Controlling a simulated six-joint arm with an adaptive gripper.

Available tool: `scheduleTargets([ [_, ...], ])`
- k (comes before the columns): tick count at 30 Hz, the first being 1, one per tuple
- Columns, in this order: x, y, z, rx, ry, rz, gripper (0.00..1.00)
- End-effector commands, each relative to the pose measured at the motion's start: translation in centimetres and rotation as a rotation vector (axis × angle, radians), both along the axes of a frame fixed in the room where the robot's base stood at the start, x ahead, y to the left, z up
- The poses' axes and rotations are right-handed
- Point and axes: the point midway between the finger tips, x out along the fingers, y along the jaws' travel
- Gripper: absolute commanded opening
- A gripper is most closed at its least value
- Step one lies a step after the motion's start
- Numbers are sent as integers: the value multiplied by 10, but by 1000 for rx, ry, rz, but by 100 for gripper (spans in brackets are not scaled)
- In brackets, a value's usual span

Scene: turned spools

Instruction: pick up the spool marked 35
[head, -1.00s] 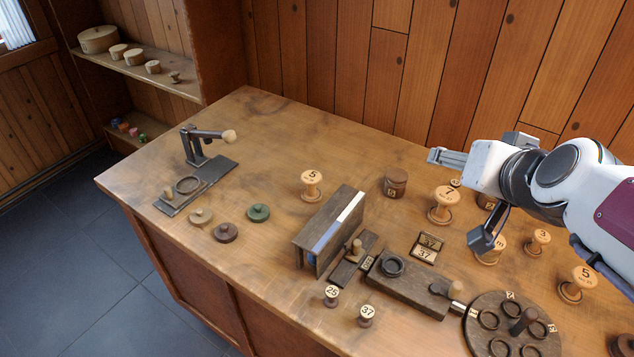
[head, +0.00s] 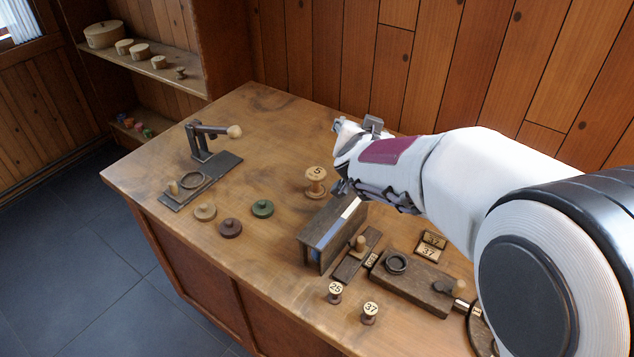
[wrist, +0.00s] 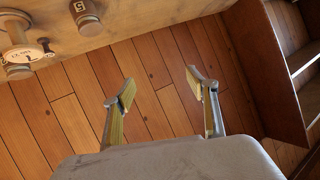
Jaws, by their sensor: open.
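I cannot read the number 35 on any spool in these frames. In the head view a small spool marked 25 (head: 335,293) and a small spool marked 37 (head: 369,314) stand upright at the table's front edge. A larger pale spool marked 5 (head: 316,184) stands behind the wooden stand. My gripper is open and empty in the wrist view (wrist: 158,96), its fingers against the plank wall.
A dark wooden stand (head: 322,232) is close below my wrist. A dark block with a ring (head: 415,285) and number tiles (head: 431,246) are right of it. A lever press (head: 204,165) and several knobbed lids (head: 230,228) are left. The table's back left is clear.

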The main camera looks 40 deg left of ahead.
Motion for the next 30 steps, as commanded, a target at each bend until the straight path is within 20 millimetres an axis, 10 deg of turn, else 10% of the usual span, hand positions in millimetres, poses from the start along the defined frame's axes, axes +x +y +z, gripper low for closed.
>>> scheduleTargets([
  [15,-33,83,-103,-107,-64,-107,58],
  [30,-71,106,-166,-206,-104,-182,58],
])
